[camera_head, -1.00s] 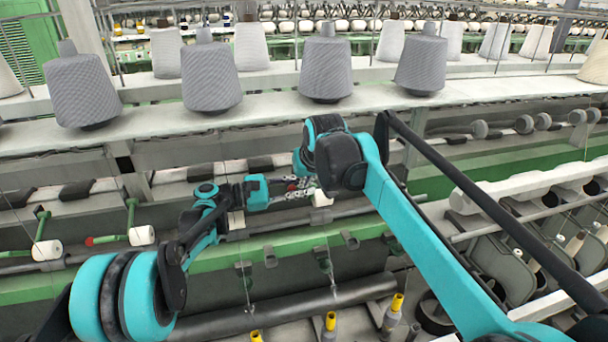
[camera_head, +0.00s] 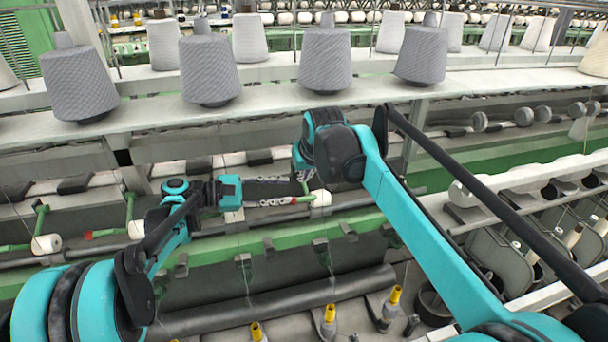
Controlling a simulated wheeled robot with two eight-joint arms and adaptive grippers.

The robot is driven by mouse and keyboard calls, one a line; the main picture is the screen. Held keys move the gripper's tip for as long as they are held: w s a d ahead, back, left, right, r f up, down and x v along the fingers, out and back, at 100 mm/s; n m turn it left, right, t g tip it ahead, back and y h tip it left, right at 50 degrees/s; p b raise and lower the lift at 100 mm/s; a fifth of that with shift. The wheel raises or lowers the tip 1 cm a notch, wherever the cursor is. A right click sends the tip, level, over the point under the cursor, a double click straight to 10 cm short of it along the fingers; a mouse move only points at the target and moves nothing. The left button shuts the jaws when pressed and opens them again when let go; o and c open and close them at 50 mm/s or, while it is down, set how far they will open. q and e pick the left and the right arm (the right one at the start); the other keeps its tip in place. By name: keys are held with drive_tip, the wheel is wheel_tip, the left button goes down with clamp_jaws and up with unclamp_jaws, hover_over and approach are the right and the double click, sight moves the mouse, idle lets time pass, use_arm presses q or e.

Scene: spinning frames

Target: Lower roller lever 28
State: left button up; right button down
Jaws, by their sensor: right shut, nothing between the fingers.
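A white roller (camera_head: 320,198) sits in the middle, with a red lever tip (camera_head: 293,201) close to its left. Part of a green lever (camera_head: 305,187) shows just above; the right arm hides what lies behind. My left gripper (camera_head: 280,191) points right toward this roller. Its two metallic fingers are spread, one above the other, and the lower fingertip is by the red tip; I cannot tell whether they touch. My right arm's teal and black joint (camera_head: 338,155) stands in front, and its gripper is hidden. No number is readable on any lever.
Another red-tipped green lever (camera_head: 103,234) and white rollers (camera_head: 47,244) are at the left. Grey yarn cones (camera_head: 326,60) stand on a shelf (camera_head: 270,108) above. A green rail (camera_head: 210,258), a dark cylinder (camera_head: 290,298) and yellow-topped bobbins (camera_head: 395,296) lie below.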

drive_tip(key=shift+s+d, duration=0.1)
use_arm(q)
drive_tip(key=s+d+f+m+y, duration=0.1)
drive_tip(key=s+f+m+y, duration=0.25)
drive_tip(key=s, duration=0.45)
drive_tip(key=s+f+m+y, duration=0.3)
drive_tip(key=s+y, duration=0.1)
drive_tip(key=s, duration=0.3)
use_arm(e)
drive_tip(key=shift+r, duration=0.1)
drive_tip(key=shift+s+f, duration=0.1)
drive_tip(key=shift+f, duration=0.1)
drive_tip(key=shift+f+t+b, duration=0.25)
drive_tip(key=shift+t+b, duration=0.05)
use_arm(q)
drive_tip(key=s+a+f+m+t+y, duration=0.1)
drive_tip(key=s+a+f+m+y, duration=0.2)
drive_tip(key=s, duration=0.3)
drive_tip(key=s+a+f+m+y, duration=0.4)
drive_tip(key=s+a+m, duration=0.1)
drive_tip(key=s+a, duration=0.1)
drive_tip(key=shift+s+f+m+t, duration=0.35)
drive_tip(key=shift+s+f+t, duration=0.05)
drive_tip(key=shift+s, duration=0.15)
use_arm(e)
drive_tip(key=shift+s, duration=0.15)
use_arm(q)
drive_tip(key=shift+y, duration=0.25)
